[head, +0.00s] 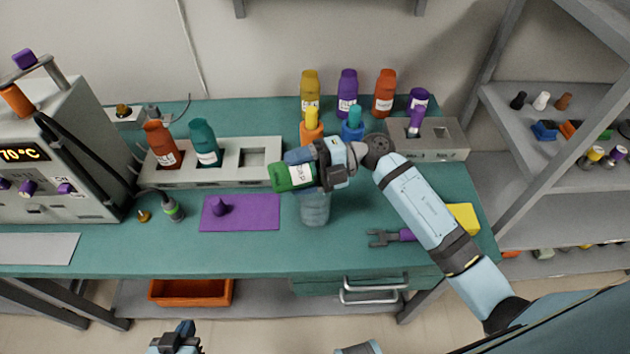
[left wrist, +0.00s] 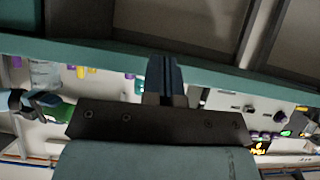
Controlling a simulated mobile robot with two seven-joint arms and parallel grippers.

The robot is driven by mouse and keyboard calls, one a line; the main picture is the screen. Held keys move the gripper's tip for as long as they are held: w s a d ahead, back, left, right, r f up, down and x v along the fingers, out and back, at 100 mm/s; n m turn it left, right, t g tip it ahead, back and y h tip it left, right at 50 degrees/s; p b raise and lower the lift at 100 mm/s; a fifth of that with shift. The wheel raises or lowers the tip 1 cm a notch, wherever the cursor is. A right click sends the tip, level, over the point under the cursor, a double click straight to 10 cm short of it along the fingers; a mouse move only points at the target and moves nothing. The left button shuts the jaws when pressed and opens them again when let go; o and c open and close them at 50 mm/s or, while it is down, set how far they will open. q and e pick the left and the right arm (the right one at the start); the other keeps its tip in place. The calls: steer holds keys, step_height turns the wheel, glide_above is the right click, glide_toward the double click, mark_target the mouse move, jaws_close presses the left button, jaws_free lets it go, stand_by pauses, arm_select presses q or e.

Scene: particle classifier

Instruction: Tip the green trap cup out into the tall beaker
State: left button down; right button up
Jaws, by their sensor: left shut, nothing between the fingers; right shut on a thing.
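The green trap cup (head: 284,180), with a white label, is held tilted well over on its side by my right gripper (head: 312,168). My right gripper is shut on it. The clear tall beaker (head: 315,210) stands on the teal bench just below and slightly right of the cup. The gripper hides part of its upper end. I cannot tell whether anything is pouring. The left wrist view also shows the cup (left wrist: 62,111) and the beaker (left wrist: 44,74) at its left. My left gripper (head: 182,332) is low in front of the bench; its fingers (left wrist: 164,75) are shut and empty.
A purple mat (head: 255,213) with a purple stopper lies left of the beaker. A grey rack (head: 185,176) with orange and teal bottles stands behind it. Several bottles line the back. A yellow block (head: 464,217) lies at right. The front bench strip is mostly clear.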

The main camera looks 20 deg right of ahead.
mark_target(276, 186)
steer(key=shift+w+a+h+p, duration=0.1)
steer(key=shift+a+h+p, duration=0.2)
steer(key=shift+h+p, duration=0.5)
steer(key=shift+a+h, duration=0.35)
steer(key=shift+h, duration=0.25)
steer(key=h+p, duration=0.2)
steer(key=p, duration=0.3)
steer(key=a+h+p, duration=0.1)
steer(key=h+p, duration=0.1)
steer(key=p, duration=0.3)
steer(key=h+p, duration=0.2)
steer(key=p, duration=0.3)
steer(key=shift+a+r+h+p, duration=0.2)
steer(key=shift+r+h+p, duration=0.1)
steer(key=shift+r+h, duration=0.1)
steer(key=shift+r+h+p, duration=0.1)
steer(key=shift+h+p, duration=0.2)
steer(key=shift+p, duration=0.25)
steer(key=a+f+h, duration=0.2)
steer(key=f, duration=0.1)
steer(key=shift+f, duration=0.25)
steer(key=a+f+h, duration=0.1)
steer(key=a+h, duration=0.1)
steer(key=h, duration=0.1)
steer(key=a+f+h, duration=0.1)
steer(key=h, duration=0.1)
steer(key=shift+a+f, duration=0.3)
steer(key=shift+a, duration=0.1)
